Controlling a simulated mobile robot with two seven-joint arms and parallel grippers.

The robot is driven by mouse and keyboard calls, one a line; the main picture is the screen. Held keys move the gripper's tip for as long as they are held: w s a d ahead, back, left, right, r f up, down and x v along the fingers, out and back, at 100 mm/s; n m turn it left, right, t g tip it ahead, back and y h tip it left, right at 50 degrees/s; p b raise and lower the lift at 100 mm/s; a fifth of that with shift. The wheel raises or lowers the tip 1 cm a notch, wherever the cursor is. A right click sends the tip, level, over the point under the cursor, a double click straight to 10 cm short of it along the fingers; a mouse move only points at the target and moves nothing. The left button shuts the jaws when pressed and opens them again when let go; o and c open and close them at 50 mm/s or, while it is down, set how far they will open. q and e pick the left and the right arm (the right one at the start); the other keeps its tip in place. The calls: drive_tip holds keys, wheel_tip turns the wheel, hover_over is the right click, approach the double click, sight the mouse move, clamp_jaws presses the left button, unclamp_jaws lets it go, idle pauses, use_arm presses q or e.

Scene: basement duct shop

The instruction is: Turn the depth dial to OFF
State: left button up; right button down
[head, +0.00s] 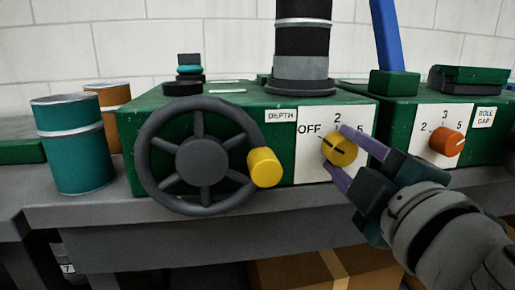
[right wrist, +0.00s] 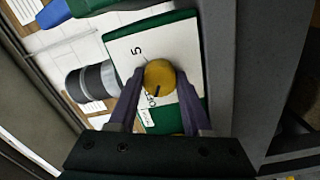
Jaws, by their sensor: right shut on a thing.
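The yellow depth dial (head: 343,152) sits on a white plate marked OFF, 2 and 5 on the front of a green machine, beside a DEPTH label. My right gripper (head: 336,147) is shut on the dial, with one purple finger at its upper right and one at its lower left. The dial's dark pointer line points up and left, toward OFF. In the right wrist view the dial (right wrist: 159,76) sits between both fingers, and its dark line points to the OFF lettering, partly hidden. My left gripper is not in view.
A dark handwheel (head: 202,160) with a yellow knob (head: 264,168) stands left of the dial. An orange dial (head: 447,141) marked ROLL GAP is on the right. A teal can (head: 72,150) and an orange can (head: 110,105) stand at the left on the grey bench (head: 100,213).

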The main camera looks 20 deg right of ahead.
drive_tip(key=shift+c, duration=1.7)
unclamp_jaws()
drive_tip(key=b+v, duration=0.3)
drive_tip(key=v, duration=0.7)
drive_tip(key=shift+r, duration=0.1)
